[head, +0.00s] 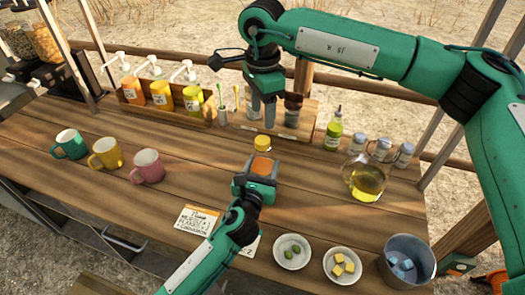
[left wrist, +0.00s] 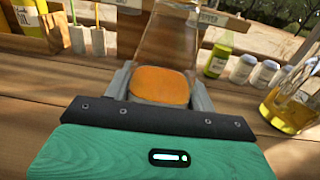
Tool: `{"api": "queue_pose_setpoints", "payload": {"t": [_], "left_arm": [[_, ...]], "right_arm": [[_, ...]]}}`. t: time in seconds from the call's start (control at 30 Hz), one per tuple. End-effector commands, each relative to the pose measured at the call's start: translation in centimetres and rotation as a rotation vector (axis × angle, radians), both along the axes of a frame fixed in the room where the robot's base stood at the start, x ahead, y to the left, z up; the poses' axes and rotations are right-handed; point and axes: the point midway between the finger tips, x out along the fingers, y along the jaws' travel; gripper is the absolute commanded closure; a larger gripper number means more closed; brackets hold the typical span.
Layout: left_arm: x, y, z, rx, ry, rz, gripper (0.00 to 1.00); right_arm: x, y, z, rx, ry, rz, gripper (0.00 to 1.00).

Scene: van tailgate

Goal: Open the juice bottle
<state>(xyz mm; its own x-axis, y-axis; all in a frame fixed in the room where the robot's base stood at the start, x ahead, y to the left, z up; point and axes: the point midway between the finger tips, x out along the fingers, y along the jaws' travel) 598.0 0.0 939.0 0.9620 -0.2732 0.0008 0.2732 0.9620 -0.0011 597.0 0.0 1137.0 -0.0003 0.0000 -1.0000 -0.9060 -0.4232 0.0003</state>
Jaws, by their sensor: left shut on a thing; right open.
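The juice bottle (head: 262,166) is clear with orange juice low inside and a yellow cap (head: 262,143) at its top. It stands on the wooden counter. My left gripper (head: 258,182) is shut on the bottle's lower part. In the left wrist view, the bottle (left wrist: 163,86) is between the two fingers; its top is outside that view. My right gripper (head: 263,118) is open and empty, with its fingers pointing down. It appears above the cap in the picture, apart from it; the exact depth is hard to tell.
Pump bottles in a wooden caddy (head: 168,112) and a rack of jars (head: 305,120) stand at the back. Mugs (head: 148,166) are left. An oil flask (head: 366,180), a green bottle (head: 332,130), plates (head: 292,252) and a metal bucket (head: 407,262) are right.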

Motion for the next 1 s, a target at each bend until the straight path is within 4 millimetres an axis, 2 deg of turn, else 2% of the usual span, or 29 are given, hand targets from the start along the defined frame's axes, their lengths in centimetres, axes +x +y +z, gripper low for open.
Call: {"api": "queue_pose_setpoints", "payload": {"t": [0.17, 1.0], "left_arm": [[-0.01, 0.02, -0.07, 0.000, 0.001, 0.000, 1.00], [-0.02, 0.04, -0.13, 0.001, 0.002, 0.001, 1.00]], "right_arm": [[0.00, 0.01, 0.01, -0.001, 0.000, -0.174, 0.47], [-0.02, 0.06, -0.01, -0.002, -0.001, -1.521, 0.47]]}}
